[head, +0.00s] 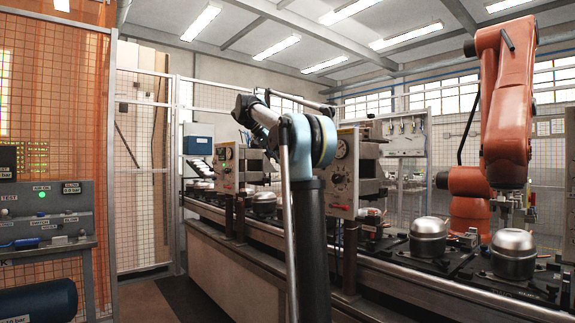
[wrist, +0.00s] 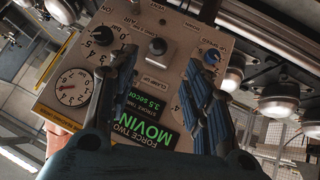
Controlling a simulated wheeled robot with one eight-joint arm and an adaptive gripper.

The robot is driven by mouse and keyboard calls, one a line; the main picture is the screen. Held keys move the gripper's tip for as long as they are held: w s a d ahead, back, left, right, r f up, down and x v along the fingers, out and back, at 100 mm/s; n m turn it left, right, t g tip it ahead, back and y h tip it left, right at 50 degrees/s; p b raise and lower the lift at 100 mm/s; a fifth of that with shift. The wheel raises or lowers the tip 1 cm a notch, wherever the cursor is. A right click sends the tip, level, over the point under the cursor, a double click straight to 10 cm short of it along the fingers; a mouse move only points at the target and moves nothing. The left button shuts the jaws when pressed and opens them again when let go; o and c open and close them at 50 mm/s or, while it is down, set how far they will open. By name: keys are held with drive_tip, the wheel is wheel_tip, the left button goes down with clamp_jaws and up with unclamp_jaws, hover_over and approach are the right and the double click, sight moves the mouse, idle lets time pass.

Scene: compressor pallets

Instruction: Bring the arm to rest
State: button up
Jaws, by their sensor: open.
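My arm (head: 312,190), with a dark column and blue joints, stands upright in the middle of the head view and bends over to the left at its top. My gripper (wrist: 160,62) shows in the wrist view with its two dark ribbed fingers spread apart and nothing between them. Behind the fingers is a beige control panel (wrist: 78,120) with a gauge, dials and a green-lit display (wrist: 145,125). I cannot tell whether the fingers touch it. In the head view my gripper cannot be made out clearly.
A conveyor (head: 400,275) carries pallets with silver compressors (head: 513,253) along the right. Two panel stations (head: 343,172) stand over it, close to my arm. An orange robot arm (head: 505,100) stands at the right. A test bench (head: 50,220) is at the left, with floor between.

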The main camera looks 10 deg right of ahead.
idle(0.4)
drive_tip(key=s+f+n+y, duration=0.5)
drive_tip(key=s+f+n, duration=0.2)
drive_tip(key=s+f, duration=1.5)
drive_tip(key=s+a+f+n+y, duration=0.1)
drive_tip(key=s+a+f+n, duration=0.1)
drive_tip(key=s+f, duration=0.5)
drive_tip(key=s+a+f+n+y, duration=0.1)
drive_tip(key=s+f, duration=0.5)
drive_tip(key=f, duration=0.7)
drive_tip(key=s+a+f+n+t+y, duration=0.1)
drive_tip(key=s+a+f+n+y, duration=0.1)
drive_tip(key=s+f, duration=0.5)
wheel_tip(320, 180, down, 3)
drive_tip(key=shift+s+a+f+n, duration=0.1)
drive_tip(key=shift+s+a+n, duration=0.2)
drive_tip(key=shift+a, duration=0.2)
drive_tip(key=shift+w+f, duration=0.15)
drive_tip(key=shift+w, duration=0.3)
